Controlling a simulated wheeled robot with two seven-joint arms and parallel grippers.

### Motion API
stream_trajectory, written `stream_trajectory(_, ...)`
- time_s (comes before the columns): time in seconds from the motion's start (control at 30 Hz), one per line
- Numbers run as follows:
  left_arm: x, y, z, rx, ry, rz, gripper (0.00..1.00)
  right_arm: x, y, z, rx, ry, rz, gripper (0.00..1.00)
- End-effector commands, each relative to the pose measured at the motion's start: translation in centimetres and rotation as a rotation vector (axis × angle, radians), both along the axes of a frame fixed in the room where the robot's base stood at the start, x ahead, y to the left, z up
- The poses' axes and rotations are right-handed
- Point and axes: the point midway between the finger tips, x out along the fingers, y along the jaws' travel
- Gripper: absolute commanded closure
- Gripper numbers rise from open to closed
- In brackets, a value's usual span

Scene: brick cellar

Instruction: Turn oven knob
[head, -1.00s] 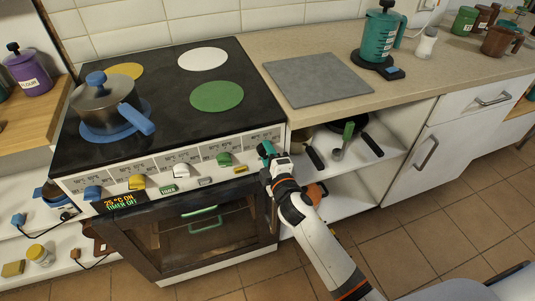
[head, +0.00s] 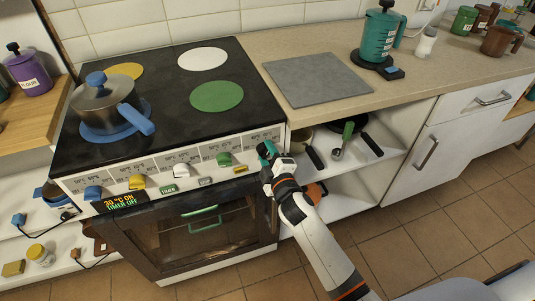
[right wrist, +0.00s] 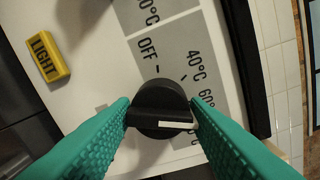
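The oven knob (right wrist: 163,97) is black with a white pointer line. In the right wrist view its grip bar lies across the gap between my teal fingertips, and its pointer is turned away from OFF, past the 40°C and 60° marks. My right gripper (head: 266,151) is at the right end of the oven's control panel. Its fingertips (right wrist: 160,108) appear closed against both ends of the knob's bar. In the head view the gripper hides this knob. The oven display (head: 123,202) seems to read 30 °C ON, TIMER OFF. My left gripper is not in view.
Blue, yellow, white and green hob knobs (head: 181,171) line the panel. The yellow LIGHT button (right wrist: 47,57) sits beside the oven knob. A pot (head: 105,105) stands on the blue burner. The oven door (head: 205,237) is closed. Open shelves with pans lie right of the gripper.

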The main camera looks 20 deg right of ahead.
Motion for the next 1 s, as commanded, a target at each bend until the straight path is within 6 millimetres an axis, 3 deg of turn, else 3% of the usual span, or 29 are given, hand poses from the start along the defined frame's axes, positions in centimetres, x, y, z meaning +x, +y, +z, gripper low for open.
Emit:
stream_trajectory(0.1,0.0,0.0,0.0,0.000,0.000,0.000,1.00,0.0,0.0,0.0,-0.001,0.001,0.000,0.41)
stream_trajectory(0.47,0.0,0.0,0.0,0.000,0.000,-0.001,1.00,-0.7,0.0,0.0,-0.002,0.000,0.000,0.41)
stream_trajectory(1.0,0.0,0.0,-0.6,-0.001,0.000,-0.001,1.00,-10.7,-0.5,0.3,-0.001,0.002,0.000,0.41)
